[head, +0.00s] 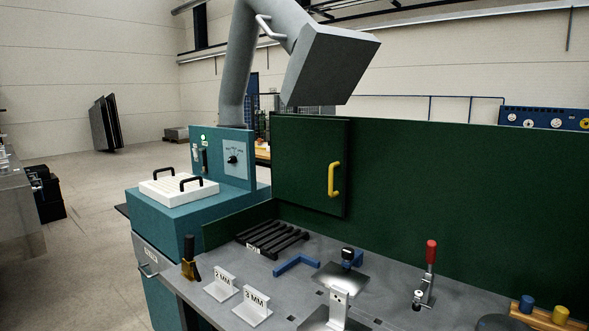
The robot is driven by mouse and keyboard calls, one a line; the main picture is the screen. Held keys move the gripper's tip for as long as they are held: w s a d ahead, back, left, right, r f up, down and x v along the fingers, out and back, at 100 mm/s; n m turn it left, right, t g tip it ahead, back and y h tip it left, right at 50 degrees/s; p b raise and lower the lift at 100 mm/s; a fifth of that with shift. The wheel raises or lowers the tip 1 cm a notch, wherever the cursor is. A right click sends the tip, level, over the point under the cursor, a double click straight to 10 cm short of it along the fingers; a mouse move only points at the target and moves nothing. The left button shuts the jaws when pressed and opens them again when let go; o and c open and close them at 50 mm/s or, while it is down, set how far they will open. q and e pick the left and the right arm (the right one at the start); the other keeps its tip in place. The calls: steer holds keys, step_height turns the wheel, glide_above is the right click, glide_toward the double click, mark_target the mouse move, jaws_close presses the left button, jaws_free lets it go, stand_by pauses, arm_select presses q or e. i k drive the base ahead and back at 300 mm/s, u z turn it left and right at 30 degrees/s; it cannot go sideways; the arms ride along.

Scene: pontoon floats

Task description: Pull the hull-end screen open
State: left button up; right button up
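A dark green screen panel (308,165) with a yellow handle (334,179) stands at the back left of the workbench, in front of a long green wall. I take it to be the hull-end screen. It looks closed, lying nearly flat along the green wall. The handle is upright near its right edge, with nothing touching it. Neither of my grippers is in the head view.
A grey extraction hood (330,65) hangs above the screen. The grey bench (330,255) carries white label stands (222,285), a blue angle piece (296,264), a red-handled clamp (430,265) and black bars (272,240). A teal cabinet (165,225) stands left.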

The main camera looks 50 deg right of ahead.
mark_target(310, 156)
steer(key=i, duration=2.35)
steer(key=z, duration=3.4)
